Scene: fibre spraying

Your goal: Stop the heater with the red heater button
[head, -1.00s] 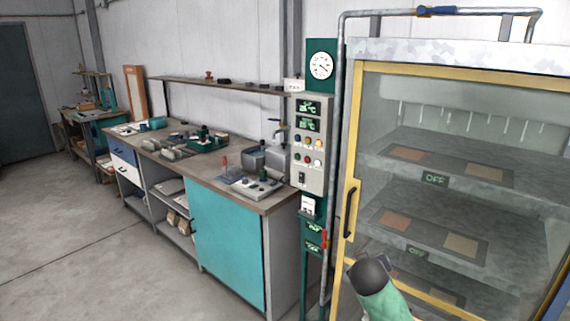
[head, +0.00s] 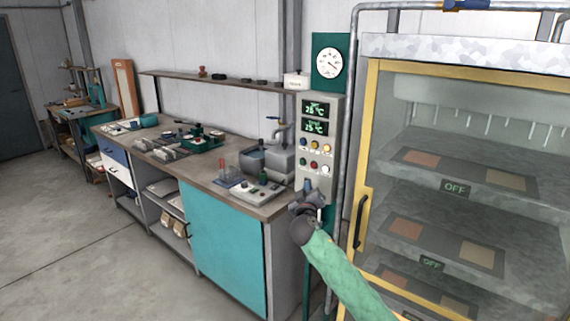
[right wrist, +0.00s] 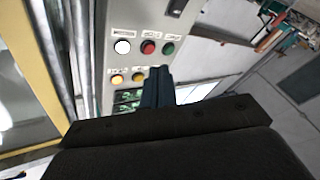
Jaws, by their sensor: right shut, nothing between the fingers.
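The control panel (head: 317,185) stands between the bench and the glass cabinet. Its lower button row holds a green, a red (head: 314,164) and a white button; the upper row has a blue and two yellow ones. In the right wrist view the red button (right wrist: 148,47) shows clear, between the white and green ones. My right gripper (head: 307,186) is shut and empty, in front of the panel just below the buttons. In the right wrist view its fingertips (right wrist: 159,72) hide where the blue button sits. Contact with the panel cannot be told. My left gripper is out of view.
The yellow-framed cabinet (head: 372,140) stands close on the right, with OFF signs on its shelves. The workbench (head: 225,245) with tools is on the left. A grey pipe (head: 349,110) runs beside the panel. Two green displays (head: 315,118) sit above the buttons.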

